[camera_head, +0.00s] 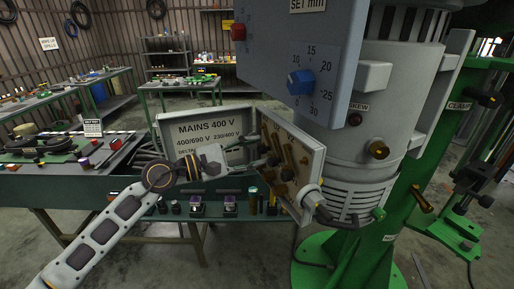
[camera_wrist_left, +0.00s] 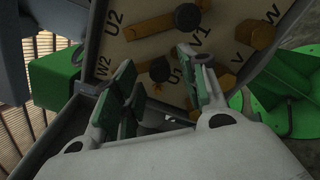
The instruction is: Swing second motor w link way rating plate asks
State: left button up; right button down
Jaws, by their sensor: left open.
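The motor's open terminal box (camera_head: 315,157) shows brass links and dark nuts on a tan board. In the left wrist view, the terminal board (camera_wrist_left: 138,50) carries the letters U2, W2, U1, V1, V and W. One brass link (camera_wrist_left: 157,21) lies near U2 and another brass link (camera_wrist_left: 259,36) near V. The rating plate (camera_head: 190,129) reads MAINS 400 V, 400/690 V, 230/400 V and DELTA; my arm hides its lower part. My left gripper (camera_head: 266,153) is at the board, fingers apart. In the wrist view, the gripper (camera_wrist_left: 158,62) has its fingertips around a dark nut (camera_wrist_left: 160,69) near U1; contact is unclear.
A grey control box (camera_head: 300,50) with a blue dial (camera_head: 300,82) overhangs the terminal box. The green stand (camera_head: 420,165) is at the right. A dark bench (camera_head: 150,183) with small parts lies below and left. Open floor shows in front.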

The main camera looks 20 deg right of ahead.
pick_arm(q)
jog(key=shift+w+d, duration=0.1)
jog(key=shift+d, duration=0.7)
grip_shut()
